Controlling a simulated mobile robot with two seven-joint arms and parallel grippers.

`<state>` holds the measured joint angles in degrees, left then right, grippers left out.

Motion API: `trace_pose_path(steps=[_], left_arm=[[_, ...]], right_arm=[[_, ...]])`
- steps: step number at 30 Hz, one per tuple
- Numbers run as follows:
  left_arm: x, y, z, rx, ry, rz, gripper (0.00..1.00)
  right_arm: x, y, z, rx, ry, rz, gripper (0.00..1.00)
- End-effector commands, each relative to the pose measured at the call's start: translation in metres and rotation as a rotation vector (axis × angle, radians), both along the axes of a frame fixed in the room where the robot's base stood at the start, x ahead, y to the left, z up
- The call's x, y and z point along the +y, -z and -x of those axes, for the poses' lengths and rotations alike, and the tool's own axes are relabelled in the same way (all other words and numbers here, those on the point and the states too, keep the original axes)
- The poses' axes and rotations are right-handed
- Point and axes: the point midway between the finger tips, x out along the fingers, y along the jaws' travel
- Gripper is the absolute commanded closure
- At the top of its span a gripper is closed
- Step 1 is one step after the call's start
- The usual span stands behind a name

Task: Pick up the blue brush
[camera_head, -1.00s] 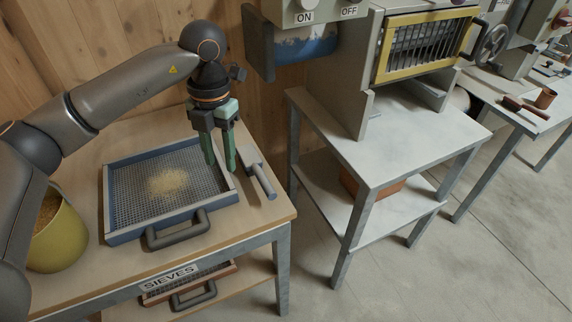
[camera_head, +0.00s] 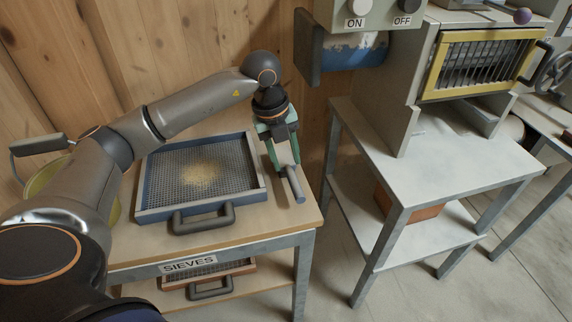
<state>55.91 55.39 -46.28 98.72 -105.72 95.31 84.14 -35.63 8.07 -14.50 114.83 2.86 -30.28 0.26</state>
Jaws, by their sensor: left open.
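The brush (camera_head: 294,186) lies on the sieve table, to the right of the blue sieve tray. Its blue-grey handle points toward the table's front right, and its pale head is partly hidden by my gripper. My left gripper (camera_head: 283,158) is open and points down over the head end of the brush. Its green fingers appear to be on either side of the pale head; I cannot tell whether they touch it. My right gripper is not in view.
The blue sieve tray (camera_head: 147,190) with yellowish grain stands close to the left of the brush. A second sieve (camera_head: 209,293) is on the shelf below. A wooden wall is behind.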

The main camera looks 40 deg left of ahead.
Motion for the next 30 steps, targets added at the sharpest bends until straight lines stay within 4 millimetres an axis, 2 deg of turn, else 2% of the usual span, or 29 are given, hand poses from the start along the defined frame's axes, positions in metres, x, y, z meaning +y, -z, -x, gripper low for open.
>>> trace_pose_path(steps=[12,20,30], left_arm=[[-0.004,0.05,-0.009,0.002,0.001,0.001,0.56],[-0.004,0.053,-0.01,0.001,0.001,-0.001,0.56],[-0.004,0.052,-0.01,0.001,0.0,-0.001,0.92]], right_arm=[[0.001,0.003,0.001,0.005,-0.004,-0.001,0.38],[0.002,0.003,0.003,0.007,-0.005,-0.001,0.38],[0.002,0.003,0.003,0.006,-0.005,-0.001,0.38]])
